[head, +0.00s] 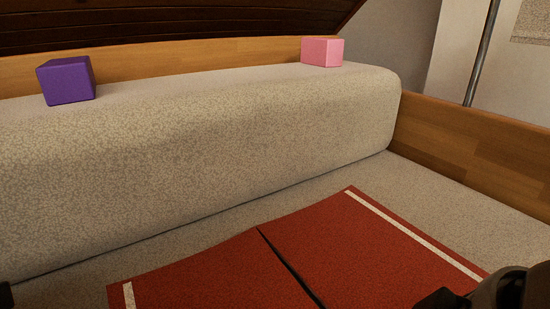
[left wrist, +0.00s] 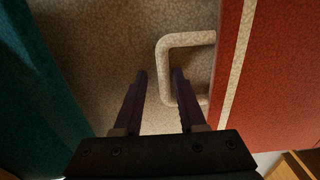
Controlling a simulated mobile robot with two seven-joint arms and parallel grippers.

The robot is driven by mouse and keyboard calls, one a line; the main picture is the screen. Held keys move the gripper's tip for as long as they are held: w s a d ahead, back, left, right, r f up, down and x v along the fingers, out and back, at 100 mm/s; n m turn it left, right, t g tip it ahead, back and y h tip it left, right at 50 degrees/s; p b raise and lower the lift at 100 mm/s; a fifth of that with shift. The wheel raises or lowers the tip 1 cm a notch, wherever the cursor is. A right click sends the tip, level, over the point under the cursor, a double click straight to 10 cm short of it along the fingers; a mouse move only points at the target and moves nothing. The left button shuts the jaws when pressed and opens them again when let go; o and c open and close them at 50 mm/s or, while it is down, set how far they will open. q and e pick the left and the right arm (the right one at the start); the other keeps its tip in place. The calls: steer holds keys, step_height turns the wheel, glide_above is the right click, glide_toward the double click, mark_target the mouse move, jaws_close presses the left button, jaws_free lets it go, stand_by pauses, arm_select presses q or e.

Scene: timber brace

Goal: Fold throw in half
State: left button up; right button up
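The red throw (head: 215,275) lies on the seat, with a pale stripe near each end and a dark crease across its middle. In the left wrist view, the throw (left wrist: 285,75) is at the right with its pale stripe, and a beige loop handle (left wrist: 186,40) sticks out from its edge. My left gripper (left wrist: 159,73) is open and empty; its right finger overlaps the loop's outer bar. Whether they touch is unclear. At the head view's lower right corner is a dark part of my right arm (head: 505,290); its fingertips are not clear.
A long beige bolster (head: 200,150) runs behind the throw. A purple cube (head: 66,81) and a pink cube (head: 321,51) stand on it. A wooden side board (head: 470,150) bounds the right. A teal surface (left wrist: 40,90) is at the left in the wrist view.

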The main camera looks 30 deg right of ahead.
arm_select(q)
steer(key=shift+f, duration=0.25)
arm_select(e)
steer(key=shift+f, duration=0.15)
arm_select(q)
steer(key=shift+r, duration=0.15)
arm_select(e)
steer(key=shift+r, duration=0.35)
arm_select(q)
jaws_close()
arm_select(e)
steer(key=shift+d, duration=0.1)
stand_by(0.3)
